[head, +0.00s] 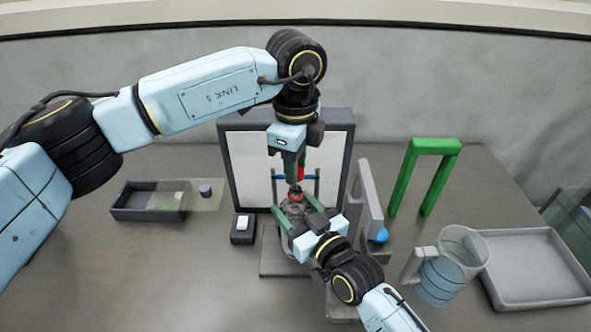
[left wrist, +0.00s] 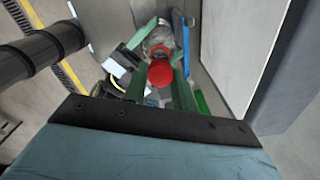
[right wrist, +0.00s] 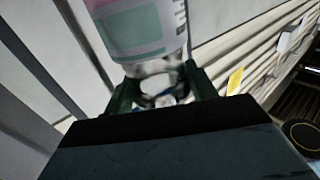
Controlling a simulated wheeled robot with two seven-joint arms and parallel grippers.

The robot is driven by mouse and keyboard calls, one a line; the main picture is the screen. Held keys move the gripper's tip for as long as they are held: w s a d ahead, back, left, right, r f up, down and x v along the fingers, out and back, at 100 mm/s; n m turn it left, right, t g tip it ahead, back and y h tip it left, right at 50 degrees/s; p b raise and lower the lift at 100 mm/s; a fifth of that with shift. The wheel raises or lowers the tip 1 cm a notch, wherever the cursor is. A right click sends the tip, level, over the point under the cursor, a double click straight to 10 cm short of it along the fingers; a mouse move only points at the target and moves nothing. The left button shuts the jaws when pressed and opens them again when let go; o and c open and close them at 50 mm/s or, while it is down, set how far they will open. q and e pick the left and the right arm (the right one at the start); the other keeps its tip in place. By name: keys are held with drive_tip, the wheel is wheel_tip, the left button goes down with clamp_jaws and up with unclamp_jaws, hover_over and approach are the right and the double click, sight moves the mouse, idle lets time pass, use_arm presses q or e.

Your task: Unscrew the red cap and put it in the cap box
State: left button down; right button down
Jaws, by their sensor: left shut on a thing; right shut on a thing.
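My left gripper (head: 298,175) points down and is shut on the red cap (head: 301,173). The cap also shows between the green fingers in the left wrist view (left wrist: 161,74). The clear bottle (head: 293,210) stands upright below it, with a red ring at its neck; the cap appears apart from the neck. My right gripper (head: 305,225) is shut around the bottle from the front right. In the right wrist view a pink and green label (right wrist: 140,28) shows beyond its fingers. The open dark box (head: 150,205) at the left appears to be the cap box.
A framed pale panel (head: 250,165) stands behind the bottle. A small black box (head: 242,230) is left of it. A green arch (head: 433,148), a grey arch (head: 368,190), a clear jug (head: 450,265) and a grey tray (head: 540,262) stand right. The front left table is clear.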

use_arm(q)
wheel_tip(320, 180, up, 2)
drive_tip(key=shift+r, duration=0.1)
use_arm(e)
drive_tip(key=shift+c, duration=2)
unclamp_jaws()
